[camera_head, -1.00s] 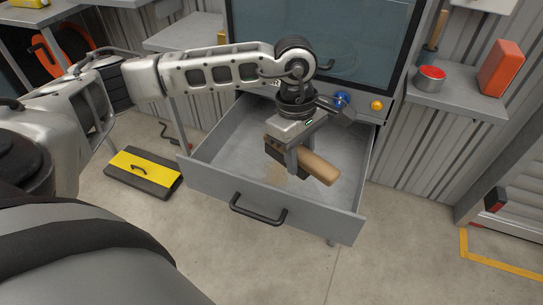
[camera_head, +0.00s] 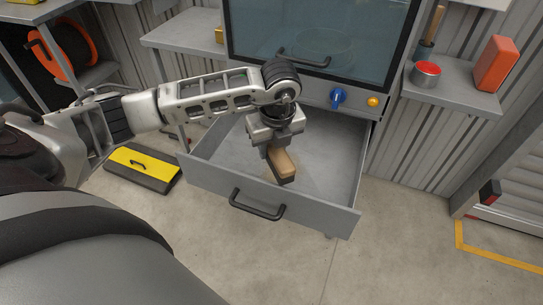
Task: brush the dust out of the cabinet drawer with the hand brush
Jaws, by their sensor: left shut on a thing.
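The grey cabinet drawer (camera_head: 342,183) is pulled open below the cabinet's glass door, with its black handle at the front. My left gripper (camera_head: 272,149) is over the inside of the drawer, pointing down, shut on the hand brush (camera_head: 284,164). The brush has a light wooden body and a dark lower part. It is tilted, its near end toward the drawer's front wall; I cannot tell whether it touches the drawer floor. A faint tan patch of dust (camera_head: 308,184) shows on the floor to the right of the brush. My right gripper is not in view.
The cabinet's glass door (camera_head: 325,35) is above the drawer, with a blue knob (camera_head: 337,98) and a yellow button (camera_head: 373,101) below it. A shelf at right holds a red-topped tin (camera_head: 426,74) and an orange block (camera_head: 497,63). A yellow-and-black case (camera_head: 143,167) lies on the floor at left.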

